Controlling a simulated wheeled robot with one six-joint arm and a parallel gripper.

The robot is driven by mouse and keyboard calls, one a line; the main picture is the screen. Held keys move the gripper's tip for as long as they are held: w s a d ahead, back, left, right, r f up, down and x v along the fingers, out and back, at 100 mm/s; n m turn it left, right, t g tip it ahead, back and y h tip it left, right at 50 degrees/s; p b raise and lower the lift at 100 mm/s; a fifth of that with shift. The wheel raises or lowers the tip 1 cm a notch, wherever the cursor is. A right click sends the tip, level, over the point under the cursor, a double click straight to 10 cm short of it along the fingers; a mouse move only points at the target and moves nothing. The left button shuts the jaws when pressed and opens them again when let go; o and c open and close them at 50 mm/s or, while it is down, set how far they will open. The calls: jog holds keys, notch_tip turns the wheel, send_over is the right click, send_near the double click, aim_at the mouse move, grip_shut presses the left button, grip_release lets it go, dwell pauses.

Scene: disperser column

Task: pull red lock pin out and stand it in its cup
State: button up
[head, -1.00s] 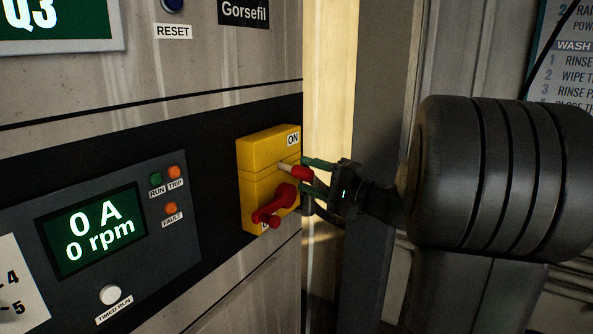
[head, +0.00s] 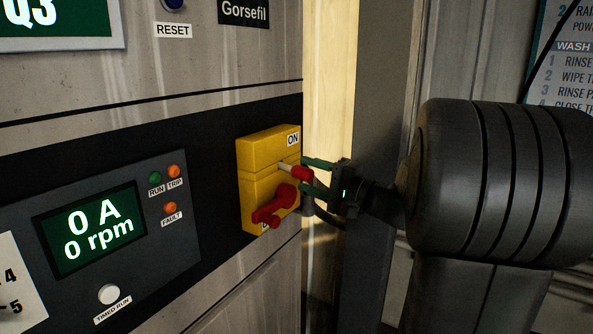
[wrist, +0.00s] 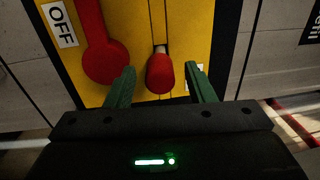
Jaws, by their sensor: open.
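The red lock pin (head: 300,172) has a red grip and a pale shank. Its shank runs into the yellow switch box (head: 262,160). In the wrist view the red grip (wrist: 160,75) lies between my two green fingers, with a gap on each side. My gripper (head: 310,174) is open around the pin, one finger above and one below in the head view. The red rotary handle (head: 272,205) sits on the box below the pin and shows to its left in the wrist view (wrist: 103,60). I see no cup.
The control panel (head: 120,225) with its screen reading 0 A and 0 rpm is left of the box. A grey post (head: 375,90) stands behind my gripper. A wash notice (head: 565,60) hangs at the far right.

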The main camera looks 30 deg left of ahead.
dwell(0.5)
grip_shut()
jog(key=shift+b, duration=0.3)
jog(key=shift+d, duration=0.1)
jog(key=shift+s+d+f+b, duration=0.15)
jog(key=shift+d+b, duration=0.25)
jog(key=shift+d, duration=1.05)
jog(key=shift+s+d+f+b, duration=0.15)
jog(key=shift+d+b, duration=0.25)
jog(key=shift+d, duration=1.05)
jog(key=shift+w, duration=0.1)
